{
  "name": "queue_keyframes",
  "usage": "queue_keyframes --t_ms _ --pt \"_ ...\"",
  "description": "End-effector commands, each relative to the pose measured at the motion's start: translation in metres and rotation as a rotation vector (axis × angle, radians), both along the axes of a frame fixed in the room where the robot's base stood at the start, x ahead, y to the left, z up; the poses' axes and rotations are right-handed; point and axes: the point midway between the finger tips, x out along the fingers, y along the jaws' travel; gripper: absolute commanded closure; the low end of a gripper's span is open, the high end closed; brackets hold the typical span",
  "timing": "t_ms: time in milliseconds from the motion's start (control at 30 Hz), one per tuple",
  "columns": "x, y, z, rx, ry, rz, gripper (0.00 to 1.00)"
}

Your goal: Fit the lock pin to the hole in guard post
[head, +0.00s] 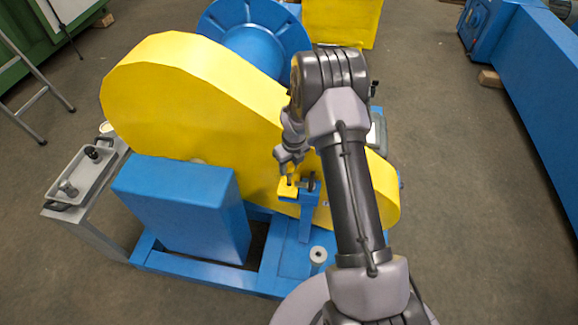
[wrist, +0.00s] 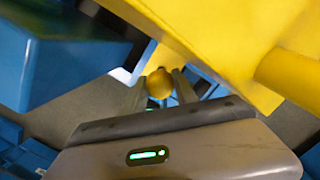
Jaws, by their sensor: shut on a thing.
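My gripper (head: 291,179) is at the yellow lug (head: 286,193) beside the top of the blue guard post (head: 304,222), in front of the big yellow guard (head: 190,95). In the wrist view my gripper (wrist: 159,91) is shut on a rounded yellow-orange thing (wrist: 159,83), which looks like the head of the lock pin. The pin's shank is hidden there. In the head view the pin is too small to make out clearly. I cannot see the hole, nor tell whether the pin is in it or apart from it.
A blue box (head: 185,205) stands left of the post on the blue base frame (head: 200,282). A grey tray (head: 80,178) with dark-knobbed parts rests on a stand at the far left. A blue drum (head: 255,40) is behind the guard. Open floor lies to the right.

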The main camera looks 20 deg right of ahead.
Motion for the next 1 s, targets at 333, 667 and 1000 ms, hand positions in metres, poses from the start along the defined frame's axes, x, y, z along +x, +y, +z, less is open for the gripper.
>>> queue_keyframes --t_ms 333,667,1000 --pt "0.000 0.000 -0.006 0.000 0.000 0.000 1.00" --pt "0.000 0.000 -0.011 0.000 0.000 0.000 1.00" --pt "0.000 0.000 -0.005 0.000 0.000 0.000 1.00"
